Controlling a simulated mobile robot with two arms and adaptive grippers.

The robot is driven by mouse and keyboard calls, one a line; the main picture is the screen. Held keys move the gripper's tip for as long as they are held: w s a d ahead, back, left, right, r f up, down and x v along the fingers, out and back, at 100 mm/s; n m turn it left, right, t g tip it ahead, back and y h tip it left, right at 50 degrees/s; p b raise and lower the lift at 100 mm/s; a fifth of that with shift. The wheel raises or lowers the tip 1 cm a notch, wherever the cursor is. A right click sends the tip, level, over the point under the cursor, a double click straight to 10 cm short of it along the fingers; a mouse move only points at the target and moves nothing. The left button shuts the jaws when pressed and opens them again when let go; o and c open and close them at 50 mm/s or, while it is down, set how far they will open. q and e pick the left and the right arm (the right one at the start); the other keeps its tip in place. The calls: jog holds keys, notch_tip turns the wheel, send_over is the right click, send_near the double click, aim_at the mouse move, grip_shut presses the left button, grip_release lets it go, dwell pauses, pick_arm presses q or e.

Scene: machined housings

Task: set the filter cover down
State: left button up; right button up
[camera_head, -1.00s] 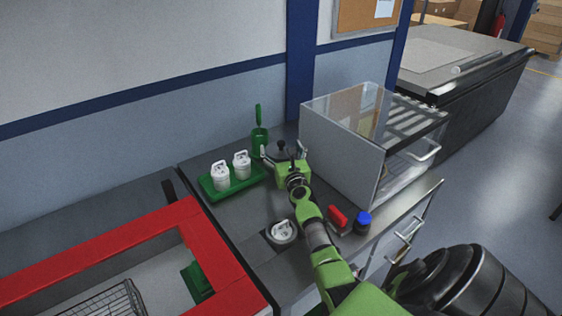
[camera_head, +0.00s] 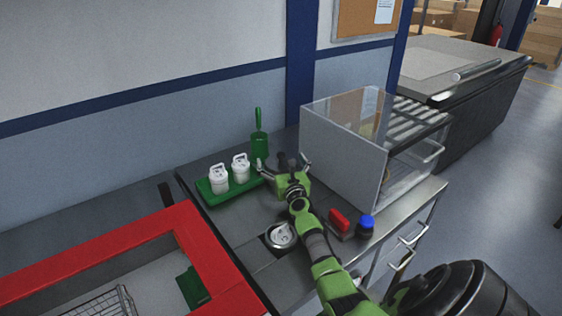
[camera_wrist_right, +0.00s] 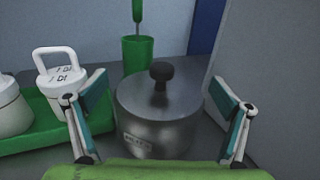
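The likely filter cover is a steel cylinder (camera_wrist_right: 158,112) with a black knob on top and a small label on its side. It is upright and appears to stand on the grey worktop. In the head view only its dark top (camera_head: 282,158) shows past my right gripper (camera_head: 283,163). In the wrist view the right gripper (camera_wrist_right: 160,90) is open, one finger on each side of the cylinder, with a gap visible at the right finger. Its base is partly hidden by my gripper. My left gripper is not in view.
A green tray (camera_head: 232,191) with two white handled containers (camera_head: 219,179) lies left, near a green cup (camera_head: 259,146) holding a green-handled tool. A round metal recess (camera_head: 281,236), red item (camera_head: 339,221) and blue-capped jar (camera_head: 365,227) are nearer.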

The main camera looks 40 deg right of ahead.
jog(key=shift+s+a+r+p, duration=0.1)
jog(key=shift+r+p, duration=0.1)
jog(key=shift+p, duration=0.1)
jog(key=p+v, duration=0.1)
jog(key=v, duration=0.6)
jog(key=shift+s, duration=0.15)
